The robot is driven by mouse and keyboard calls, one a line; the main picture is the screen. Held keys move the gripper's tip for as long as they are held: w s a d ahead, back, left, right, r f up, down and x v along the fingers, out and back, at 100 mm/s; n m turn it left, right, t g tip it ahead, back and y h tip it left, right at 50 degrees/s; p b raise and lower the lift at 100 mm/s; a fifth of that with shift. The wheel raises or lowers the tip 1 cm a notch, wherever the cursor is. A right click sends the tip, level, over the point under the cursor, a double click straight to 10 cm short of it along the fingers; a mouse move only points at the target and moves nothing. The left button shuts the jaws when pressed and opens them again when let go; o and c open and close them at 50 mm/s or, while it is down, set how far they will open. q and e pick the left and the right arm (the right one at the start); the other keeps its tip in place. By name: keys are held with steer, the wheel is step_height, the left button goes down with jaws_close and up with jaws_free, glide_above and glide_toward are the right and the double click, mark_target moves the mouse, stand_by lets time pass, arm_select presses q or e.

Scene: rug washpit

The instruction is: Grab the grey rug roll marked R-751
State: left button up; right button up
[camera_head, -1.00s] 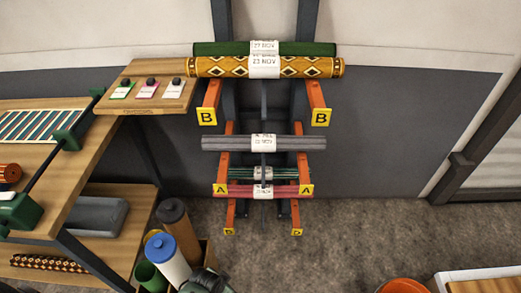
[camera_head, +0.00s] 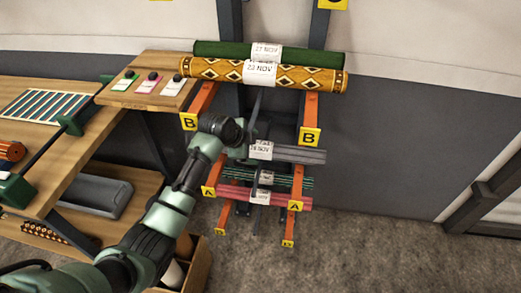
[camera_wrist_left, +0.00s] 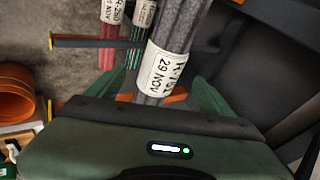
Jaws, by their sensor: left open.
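The grey rug roll (camera_head: 303,154) lies level across the rack's orange arms, below the patterned yellow roll. In the left wrist view, the grey roll (camera_wrist_left: 180,35) carries a white label (camera_wrist_left: 163,70) that reads R-751, 29 NOV. My left gripper (camera_head: 247,139) is at the left part of this roll, by its label, and its wrist hides the roll's left end. In the left wrist view its green fingers are spread, one on each side of the roll; I cannot tell whether they touch it. My right gripper is not in view.
A dark green roll (camera_head: 220,52) and a patterned yellow roll (camera_head: 310,79) lie above on the B arms. A green-striped roll (camera_head: 295,182) and a red roll (camera_head: 235,192) lie below. A wooden table (camera_head: 100,120) stands left.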

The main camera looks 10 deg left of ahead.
mark_target(258, 148)
arm_select(q)
steer(key=x, duration=0.7)
steer(key=shift+w+d+f+b, duration=0.2)
steer(key=shift+w+f+b, duration=0.05)
steer(key=shift+b, duration=0.1)
steer(key=c, duration=1.7)
steer(key=shift+r, duration=0.15)
jaws_close()
